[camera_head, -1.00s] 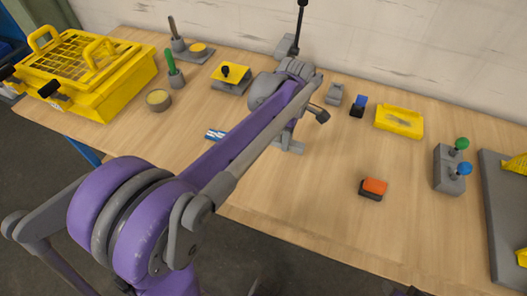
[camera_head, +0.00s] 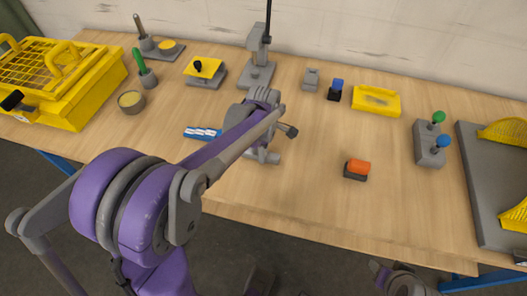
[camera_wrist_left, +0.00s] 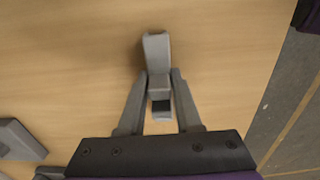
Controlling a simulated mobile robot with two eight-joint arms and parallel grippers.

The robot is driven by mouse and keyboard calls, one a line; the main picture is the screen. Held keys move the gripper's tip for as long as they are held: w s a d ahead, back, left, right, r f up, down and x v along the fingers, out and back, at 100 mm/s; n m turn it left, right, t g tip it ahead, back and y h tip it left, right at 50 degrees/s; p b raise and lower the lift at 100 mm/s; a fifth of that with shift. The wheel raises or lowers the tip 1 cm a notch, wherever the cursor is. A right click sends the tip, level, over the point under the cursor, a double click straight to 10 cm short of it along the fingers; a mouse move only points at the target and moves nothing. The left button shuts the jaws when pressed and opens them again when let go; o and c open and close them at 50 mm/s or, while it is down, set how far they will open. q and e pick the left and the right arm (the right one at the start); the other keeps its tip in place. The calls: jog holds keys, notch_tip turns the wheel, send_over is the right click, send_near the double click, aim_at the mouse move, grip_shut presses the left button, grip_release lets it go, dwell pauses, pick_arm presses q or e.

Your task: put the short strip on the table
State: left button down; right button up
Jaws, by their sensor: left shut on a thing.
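The short strip (camera_wrist_left: 155,50) appears to be the small grey piece between the fingers in the left wrist view, with a dark square end toward the palm. My left gripper (camera_wrist_left: 160,82) is shut on it, one finger on each side. In the head view my left gripper (camera_head: 262,153) is low over the middle of the wooden table (camera_head: 300,200), and its own arm partly hides it. I cannot tell whether the strip touches the table.
A blue-and-white striped piece (camera_head: 203,133) lies left of the gripper. An orange-topped block (camera_head: 357,168) sits to its right. A grey press stand (camera_head: 257,75) is behind. A yellow basket (camera_head: 85,100) stands left, a grey board (camera_head: 480,200) right. The front middle is clear.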

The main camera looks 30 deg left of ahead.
pick_arm(q)
jog(key=shift+f, duration=0.15)
jog(key=c, duration=0.6)
grip_release()
